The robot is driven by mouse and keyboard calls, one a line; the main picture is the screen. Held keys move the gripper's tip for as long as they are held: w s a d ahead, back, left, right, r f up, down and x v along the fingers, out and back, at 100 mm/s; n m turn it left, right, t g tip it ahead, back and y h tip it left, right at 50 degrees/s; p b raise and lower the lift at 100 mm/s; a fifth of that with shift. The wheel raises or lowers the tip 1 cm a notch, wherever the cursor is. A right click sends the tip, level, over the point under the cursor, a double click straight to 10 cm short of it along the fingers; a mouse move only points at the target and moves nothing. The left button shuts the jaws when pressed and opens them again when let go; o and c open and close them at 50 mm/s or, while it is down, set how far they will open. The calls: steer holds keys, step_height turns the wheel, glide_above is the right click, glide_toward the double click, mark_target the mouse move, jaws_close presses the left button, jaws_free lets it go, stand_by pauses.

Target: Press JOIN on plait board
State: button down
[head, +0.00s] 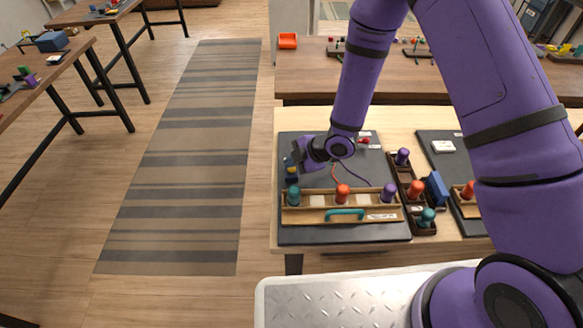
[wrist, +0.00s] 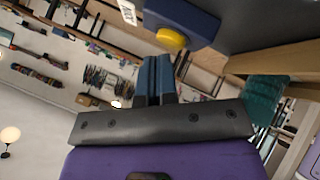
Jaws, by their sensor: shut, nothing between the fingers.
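The plait board (head: 300,236) is a dark panel on the pale wooden table. At its left edge stands a blue box (wrist: 196,18) with a yellow round button (wrist: 171,39); the box also shows in the head view (head: 291,172). No JOIN lettering is legible. My gripper (wrist: 155,62) is shut and empty, its blue fingertips just short of the yellow button in the wrist view, apparently not touching it. In the head view my gripper (head: 297,158) is beside the blue box, which it partly hides. A red knob (head: 363,142) sits at the board's back.
A wooden rack along the board's front holds a teal peg (head: 293,196), an orange peg (head: 342,193) and a purple peg (head: 389,192), with cords behind. A dark tray with more pegs (head: 425,217) and a second board (head: 440,161) lie to the right.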

mark_target(292, 169)
steer(key=shift+f, duration=0.5)
stand_by(0.5)
steer(key=shift+r, duration=0.95)
steer(key=shift+r, duration=0.1)
steer(key=shift+r, duration=2.45)
